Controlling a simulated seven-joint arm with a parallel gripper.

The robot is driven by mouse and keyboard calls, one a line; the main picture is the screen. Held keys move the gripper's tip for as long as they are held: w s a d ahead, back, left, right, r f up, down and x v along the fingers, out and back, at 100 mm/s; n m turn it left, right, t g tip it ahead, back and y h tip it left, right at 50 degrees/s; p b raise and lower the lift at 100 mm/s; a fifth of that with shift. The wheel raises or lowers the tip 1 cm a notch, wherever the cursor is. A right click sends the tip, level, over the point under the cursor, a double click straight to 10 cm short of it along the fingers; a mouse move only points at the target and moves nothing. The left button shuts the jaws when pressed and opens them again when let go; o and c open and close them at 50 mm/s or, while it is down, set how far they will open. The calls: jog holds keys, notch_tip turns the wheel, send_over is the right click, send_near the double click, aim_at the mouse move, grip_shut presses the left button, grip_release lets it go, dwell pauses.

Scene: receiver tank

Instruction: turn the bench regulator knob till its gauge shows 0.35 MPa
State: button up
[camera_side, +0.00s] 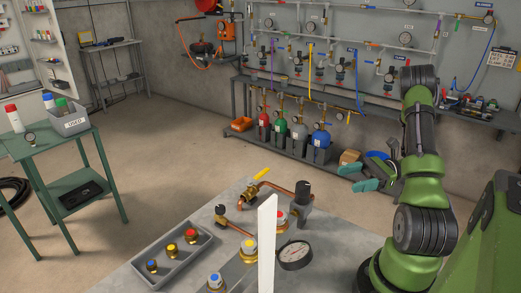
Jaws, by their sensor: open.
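The regulator (301,201) stands on the grey bench, with its black knob (303,188) upright on top and a copper pipe running in from the left. My gripper (364,178), with teal fingers, is open and empty. It shows above and to the right of the knob in the picture, clearly apart from it.
A white upright panel (267,245) stands left of the gauge. A yellow-handled valve (261,174), several brass valves with coloured caps and a grey tray (142,263) share the bench. A green table (45,150) stands left; gas cylinders (299,135) line the back.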

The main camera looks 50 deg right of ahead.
aim_at(297, 190)
jog(key=shift+n+g+y, duration=0.3)
jog(key=shift+n+g, duration=0.1)
jog(key=shift+g, duration=0.3)
jog(key=x, duration=0.5)
jog(key=w+x, duration=0.1)
jog(key=x, duration=1.1)
jog(key=shift+w+d, duration=0.15)
jog(key=shift+d, duration=0.3)
jog(key=shift+c, duration=0.2)
jog(key=c, duration=0.9)
jog(key=shift+w+d+m+t+h, duration=0.1)
jog(key=shift+m+t+h, duration=0.7)
jog(key=shift+t, duration=0.2)
jog(key=shift+w+d+m+t+h, duration=0.1)
jog(key=shift+m+t+h, duration=0.7)
jog(key=shift+t, duration=0.2)
